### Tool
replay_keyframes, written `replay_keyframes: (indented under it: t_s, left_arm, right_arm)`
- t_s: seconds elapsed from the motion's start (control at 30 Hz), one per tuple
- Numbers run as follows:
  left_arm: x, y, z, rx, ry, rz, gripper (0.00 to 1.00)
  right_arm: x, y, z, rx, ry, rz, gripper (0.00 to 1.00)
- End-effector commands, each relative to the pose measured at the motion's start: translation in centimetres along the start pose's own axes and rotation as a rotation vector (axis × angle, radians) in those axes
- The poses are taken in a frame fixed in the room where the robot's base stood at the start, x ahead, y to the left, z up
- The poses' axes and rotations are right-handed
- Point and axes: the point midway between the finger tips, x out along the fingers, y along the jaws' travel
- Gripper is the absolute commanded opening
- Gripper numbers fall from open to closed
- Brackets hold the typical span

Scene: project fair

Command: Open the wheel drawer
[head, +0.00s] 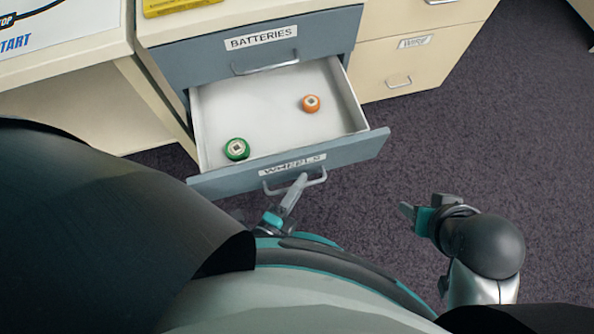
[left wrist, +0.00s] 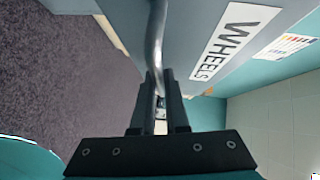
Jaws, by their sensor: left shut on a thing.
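The wheel drawer (head: 350,153), a grey-blue front with a white inside labelled WHEELS, is pulled well out below the batteries drawer in the head view. A green wheel (head: 237,149) lies at its front left and an orange wheel (head: 311,103) farther back on the right. My left gripper (head: 295,188) is shut on the drawer's metal handle (head: 322,179). In the left wrist view the handle (left wrist: 155,38) runs between the fingers (left wrist: 158,88), beside the WHEELS label. My right gripper (head: 412,211) is apart from the drawer, at the right; its finger gap is unclear.
The batteries drawer (head: 215,62) above is shut. A cream cabinet with a WIRE drawer (head: 385,70) stands to the right. A desk with a printed sheet (head: 50,25) is at the left. Dark carpet (head: 480,130) to the right is clear.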

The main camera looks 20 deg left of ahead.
Motion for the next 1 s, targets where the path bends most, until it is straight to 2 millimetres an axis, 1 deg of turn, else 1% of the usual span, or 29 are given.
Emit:
replay_keyframes:
  t_s: [0.43, 0.47, 0.53, 0.57, 1.0]
  left_arm:
    - [-0.28, 0.12, -0.11, 0.002, -0.001, 0.002, 0.0]
    - [-0.27, 0.12, -0.1, 0.002, -0.001, 0.002, 0.16]
    - [-0.27, 0.12, -0.11, 0.002, -0.001, 0.002, 0.24]
    - [-0.26, 0.11, -0.11, 0.002, -0.001, 0.002, 0.25]
    - [-0.22, 0.06, -0.15, 0.001, 0.0, 0.0, 0.25]
  right_arm:
    - [0.08, -0.01, -0.02, 0.0, 0.0, 0.0, 0.47]
    - [0.08, -0.01, -0.02, 0.0, 0.001, 0.0, 0.47]
    - [0.08, -0.01, -0.02, 0.0, 0.001, 0.0, 0.47]
    - [0.08, -0.01, -0.03, 0.0, 0.001, 0.0, 0.47]
    - [0.07, -0.02, -0.05, 0.0, 0.002, -0.001, 0.47]
